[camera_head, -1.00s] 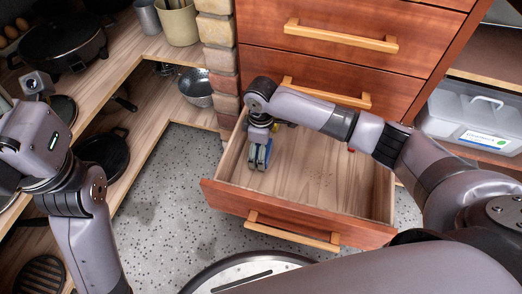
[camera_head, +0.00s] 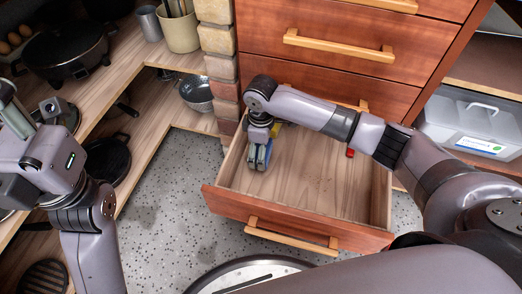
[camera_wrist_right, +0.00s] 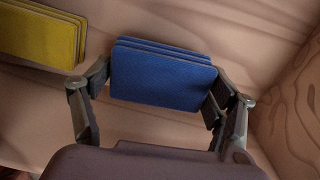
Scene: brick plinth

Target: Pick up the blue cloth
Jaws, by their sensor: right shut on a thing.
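The blue cloth (camera_wrist_right: 160,75) is a flat, layered rectangle in the right wrist view. My right gripper (camera_wrist_right: 160,88) is shut on it, with one finger at each short side. In the head view, the right gripper (camera_head: 258,157) reaches down into the left part of the open drawer, and the blue cloth (camera_head: 263,156) shows partly between its fingers. I cannot tell whether the cloth touches the drawer floor. My left arm is at the left edge of the head view; its fingers are out of sight.
A yellow folded cloth (camera_wrist_right: 40,30) lies beside the blue one. The open wooden drawer (camera_head: 310,185) is mostly bare, with a small red item (camera_head: 350,153) near the back. Drawer walls surround my right gripper. Shelves with pans (camera_head: 65,52) stand at left; a plastic box (camera_head: 470,122) is at right.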

